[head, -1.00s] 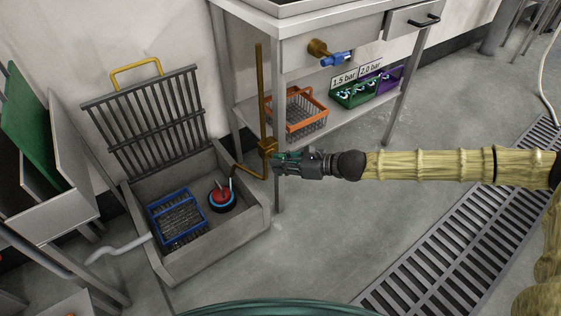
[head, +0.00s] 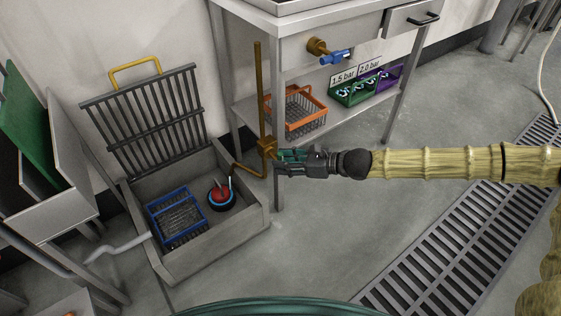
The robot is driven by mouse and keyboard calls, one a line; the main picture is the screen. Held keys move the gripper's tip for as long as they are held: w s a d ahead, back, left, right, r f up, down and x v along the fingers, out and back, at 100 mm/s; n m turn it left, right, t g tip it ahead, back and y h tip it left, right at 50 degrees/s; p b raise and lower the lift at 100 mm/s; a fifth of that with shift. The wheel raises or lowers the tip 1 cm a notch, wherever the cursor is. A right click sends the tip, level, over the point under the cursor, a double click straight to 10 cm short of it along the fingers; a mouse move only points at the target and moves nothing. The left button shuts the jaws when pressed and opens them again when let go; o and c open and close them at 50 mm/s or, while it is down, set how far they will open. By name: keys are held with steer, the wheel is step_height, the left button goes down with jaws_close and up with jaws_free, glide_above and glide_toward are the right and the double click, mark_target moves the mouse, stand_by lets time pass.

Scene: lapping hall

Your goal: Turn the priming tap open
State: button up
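A brass tap body (head: 267,147) sits on a thin upright brass pipe beside the front leg of the steel table. A bent brass spout runs from it down to the left, toward the stone basin. My gripper (head: 281,156), with teal fingers, points left with its fingertips right at the tap body's right side. No tap handle shows clearly; the fingers may hide it. I cannot tell whether the fingers are closed on anything or touching the brass. A second tap with a blue handle (head: 336,58) sticks out under the table top, apart from my gripper.
The stone basin (head: 205,250) holds a blue wire basket (head: 176,217) and a red and black round device (head: 221,196). An orange basket (head: 297,110) and green (head: 350,98) and purple (head: 396,78) bins stand on the table's lower shelf. The floor at front centre is clear.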

steer(key=v, duration=1)
steer(key=shift+d+r, duration=0.1)
stand_by(0.6)
